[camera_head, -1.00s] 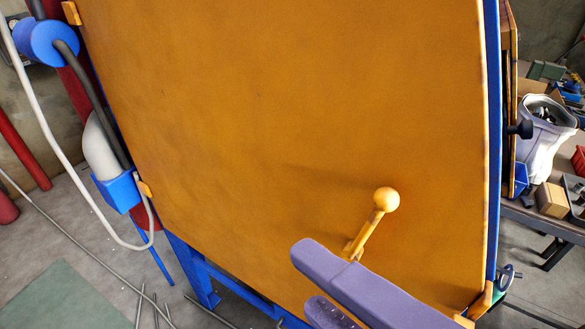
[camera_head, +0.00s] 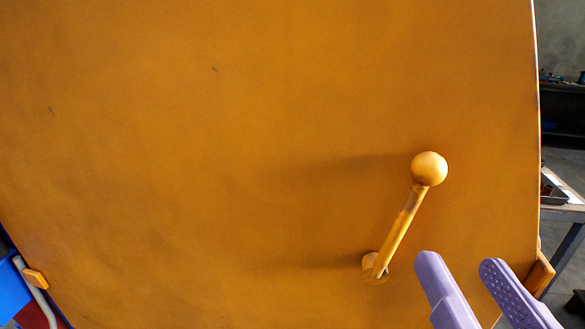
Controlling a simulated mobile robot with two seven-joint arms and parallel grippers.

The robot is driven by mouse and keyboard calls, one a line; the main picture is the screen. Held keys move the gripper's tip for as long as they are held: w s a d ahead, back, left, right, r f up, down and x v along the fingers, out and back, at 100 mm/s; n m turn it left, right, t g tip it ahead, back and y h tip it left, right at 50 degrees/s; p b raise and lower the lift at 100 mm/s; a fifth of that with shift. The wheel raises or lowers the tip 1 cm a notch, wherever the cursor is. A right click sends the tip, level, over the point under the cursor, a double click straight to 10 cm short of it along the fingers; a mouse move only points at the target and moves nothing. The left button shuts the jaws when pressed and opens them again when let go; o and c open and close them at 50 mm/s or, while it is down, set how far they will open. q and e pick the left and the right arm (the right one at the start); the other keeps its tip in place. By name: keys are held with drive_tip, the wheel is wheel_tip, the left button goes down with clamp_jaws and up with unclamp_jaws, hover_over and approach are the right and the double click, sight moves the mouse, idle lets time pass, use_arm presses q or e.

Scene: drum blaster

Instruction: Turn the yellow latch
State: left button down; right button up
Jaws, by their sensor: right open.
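The yellow latch (camera_head: 402,226) is a rod with a round ball knob (camera_head: 429,169) at its upper end. Its lower end is fixed to a small pivot mount on the large orange-yellow panel (camera_head: 220,150). The rod leans up and to the right. My right gripper (camera_head: 463,262) comes in from the bottom right with two purple fingers spread apart and nothing between them. It is below and to the right of the latch, and a gap shows between them in the picture. My left gripper is not in view.
The panel fills most of the view, with its right edge near the right side. Yellow brackets sit at the lower right edge (camera_head: 540,273) and lower left (camera_head: 36,279). A blue part (camera_head: 12,290) shows at far left. A table (camera_head: 565,210) stands beyond the right edge.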

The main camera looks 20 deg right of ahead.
sight(419, 199)
drive_tip(key=p+x, duration=0.1)
drive_tip(key=x, duration=0.2)
drive_tip(key=p+x, duration=0.2)
drive_tip(key=x, duration=0.2)
drive_tip(key=shift+w+d+r, duration=0.1)
drive_tip(key=shift+r, duration=0.1)
drive_tip(key=shift+w+d+f, duration=0.1)
drive_tip(key=shift+w+f, duration=0.05)
drive_tip(key=shift+w, duration=0.2)
drive_tip(key=shift+c, duration=0.3)
clamp_jaws()
idle(0.5)
